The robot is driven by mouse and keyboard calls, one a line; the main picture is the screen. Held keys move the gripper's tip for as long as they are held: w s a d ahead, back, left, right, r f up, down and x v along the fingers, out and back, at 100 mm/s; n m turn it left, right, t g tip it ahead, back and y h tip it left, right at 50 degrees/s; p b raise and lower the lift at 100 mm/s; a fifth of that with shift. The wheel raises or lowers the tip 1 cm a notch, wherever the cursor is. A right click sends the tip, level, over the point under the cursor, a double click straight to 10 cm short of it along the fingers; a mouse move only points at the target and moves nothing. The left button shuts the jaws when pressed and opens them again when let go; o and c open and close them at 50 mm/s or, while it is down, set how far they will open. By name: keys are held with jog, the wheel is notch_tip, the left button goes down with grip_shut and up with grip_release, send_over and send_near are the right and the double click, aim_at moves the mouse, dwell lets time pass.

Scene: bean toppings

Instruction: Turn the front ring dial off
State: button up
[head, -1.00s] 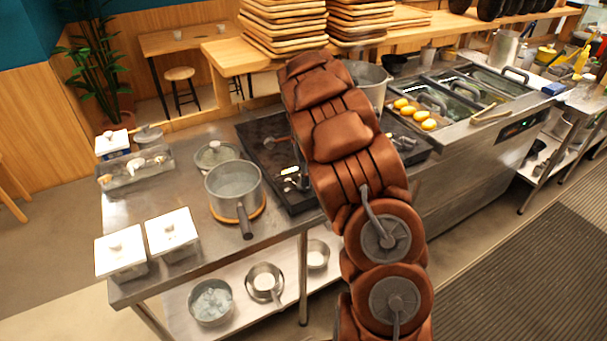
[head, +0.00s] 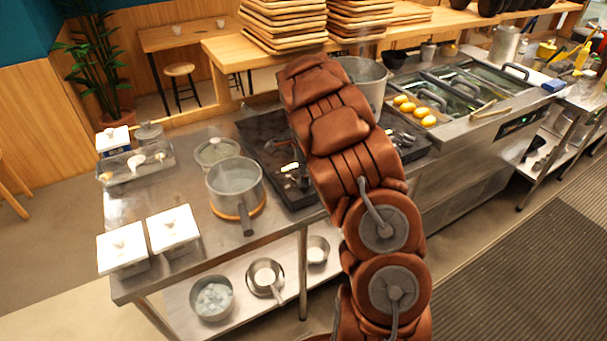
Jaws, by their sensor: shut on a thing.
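The black stove (head: 258,128) is set in the steel counter, with my brown arm crossing over its middle. Small pale and dark parts, perhaps dials, show at the stove's front left (head: 291,170), just left of my arm. More small parts, also perhaps dials, show at its right end (head: 404,139). I cannot tell which is the front ring dial or how it is turned. A large metal pot (head: 370,83) stands at the back, partly behind my arm. My gripper is hidden behind the arm, so its fingers and any contact do not show.
A saucepan (head: 235,183) sits on the counter left of the stove, its handle toward the front edge. Two white lidded containers (head: 173,231) stand at the front left. Yellow items (head: 416,109) lie right of the stove.

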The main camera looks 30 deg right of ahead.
jog(key=shift+f+b, duration=0.1)
jog(key=shift+b, duration=0.3)
jog(key=shift+c, duration=0.3)
jog(key=shift+f+n+b, duration=0.15)
jog(key=shift+n+b, duration=0.45)
jog(key=shift+b, duration=0.1)
jog(key=n+b, duration=0.2)
jog(key=b, duration=0.1)
jog(key=shift+f, duration=0.1)
jog(key=n+b, duration=0.4)
jog(key=n, duration=0.1)
jog(key=n+b, duration=0.3)
jog(key=n, duration=0.1)
jog(key=n+b, duration=0.1)
jog(key=n, duration=0.2)
jog(key=n+b, duration=0.1)
jog(key=n, duration=0.1)
jog(key=shift+r+b, duration=0.3)
jog(key=shift+n, duration=0.5)
